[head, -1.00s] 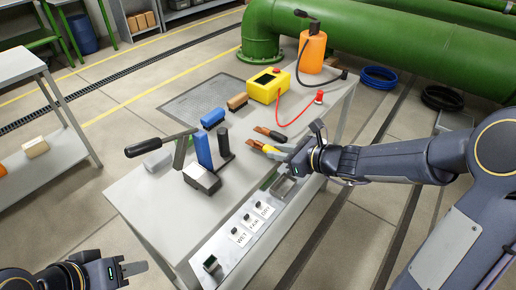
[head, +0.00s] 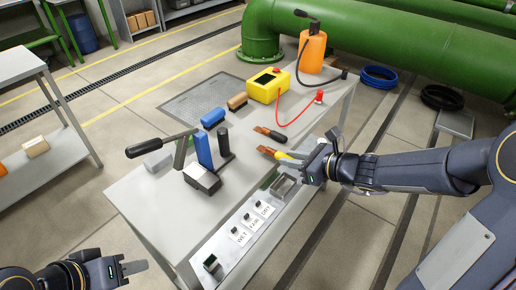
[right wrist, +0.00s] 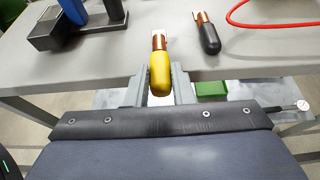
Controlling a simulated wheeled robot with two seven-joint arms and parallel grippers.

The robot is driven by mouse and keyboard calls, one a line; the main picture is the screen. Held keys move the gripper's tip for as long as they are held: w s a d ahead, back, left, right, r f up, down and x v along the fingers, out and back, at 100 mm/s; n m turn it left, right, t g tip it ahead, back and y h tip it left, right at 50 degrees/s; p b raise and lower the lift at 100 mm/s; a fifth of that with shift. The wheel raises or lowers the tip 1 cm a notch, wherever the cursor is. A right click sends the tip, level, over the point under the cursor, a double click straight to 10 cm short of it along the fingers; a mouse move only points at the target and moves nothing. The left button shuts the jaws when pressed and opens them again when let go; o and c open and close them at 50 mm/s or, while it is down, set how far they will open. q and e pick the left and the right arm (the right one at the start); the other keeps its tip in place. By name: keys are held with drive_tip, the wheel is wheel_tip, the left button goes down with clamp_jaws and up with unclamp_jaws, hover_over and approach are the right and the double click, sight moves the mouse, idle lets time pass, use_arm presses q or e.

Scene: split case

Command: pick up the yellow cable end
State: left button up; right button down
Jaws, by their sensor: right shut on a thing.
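The yellow cable end (right wrist: 160,74), a yellow sleeve with a copper tip, is between the fingers of my right gripper (right wrist: 160,88) in the right wrist view. In the head view my right gripper (head: 302,158) is at the right edge of the bench, shut on the yellow cable end (head: 281,155), whose copper tip points left over the bench top. A second cable end (head: 270,134), black with a copper tip, lies a little farther back; it also shows in the right wrist view (right wrist: 208,36). My left gripper (head: 126,268) is at the lower left, away from the bench; its opening is unclear.
The grey bench (head: 150,203) carries a lever press with a blue block (head: 203,150), a yellow box (head: 267,86) with a red lead, an orange bottle (head: 312,52) and brushes. A labelled front panel (head: 245,230) has switches.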

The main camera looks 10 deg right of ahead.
drive_tip(key=shift+r+p, duration=2.2)
drive_tip(key=shift+r, duration=0.35)
